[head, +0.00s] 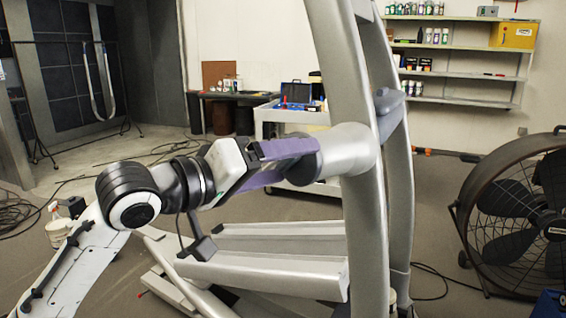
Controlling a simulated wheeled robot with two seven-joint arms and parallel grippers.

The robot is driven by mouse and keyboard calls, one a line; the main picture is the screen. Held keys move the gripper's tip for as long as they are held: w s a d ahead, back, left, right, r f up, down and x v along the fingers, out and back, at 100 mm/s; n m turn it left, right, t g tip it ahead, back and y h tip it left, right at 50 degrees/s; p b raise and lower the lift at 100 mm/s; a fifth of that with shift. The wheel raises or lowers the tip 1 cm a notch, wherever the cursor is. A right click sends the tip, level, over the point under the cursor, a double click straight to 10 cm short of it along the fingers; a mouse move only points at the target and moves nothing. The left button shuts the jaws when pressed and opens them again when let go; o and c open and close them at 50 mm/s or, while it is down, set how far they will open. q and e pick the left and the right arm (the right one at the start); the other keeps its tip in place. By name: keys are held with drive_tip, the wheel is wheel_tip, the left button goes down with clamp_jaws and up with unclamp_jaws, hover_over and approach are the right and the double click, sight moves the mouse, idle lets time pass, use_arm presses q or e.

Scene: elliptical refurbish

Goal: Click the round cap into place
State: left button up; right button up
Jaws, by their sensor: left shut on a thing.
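The elliptical machine's pale grey frame (372,230) stands at the centre, with a thick horizontal tube (347,150) sticking out to the left from its upright. A dark grey round cap (305,168) is at the left end of this tube. My left gripper (303,160), with purple fingers, comes in from the left and is shut on the cap, one finger above and one at its lower left. The upper finger hides part of the cap and the tube end. I cannot tell whether the cap is flush with the tube. My right gripper is not in view.
The machine's foot rails (265,270) run low in front of the upright. A large black drum fan (515,215) stands at the right. A white cart (272,122) with a blue case is behind. Wall shelves (460,75) hold bottles and boxes. Cables lie on the floor.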

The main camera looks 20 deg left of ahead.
use_arm(q)
drive_tip(key=shift+w+d+p, duration=0.15)
drive_tip(key=shift+w+p, duration=0.15)
drive_tip(key=shift+w, duration=0.1)
idle(0.3)
drive_tip(key=o, duration=1.1)
drive_tip(key=shift+f, duration=0.1)
drive_tip(key=b+v, duration=0.1)
drive_tip(key=v, duration=0.9)
drive_tip(key=shift+s, duration=0.15)
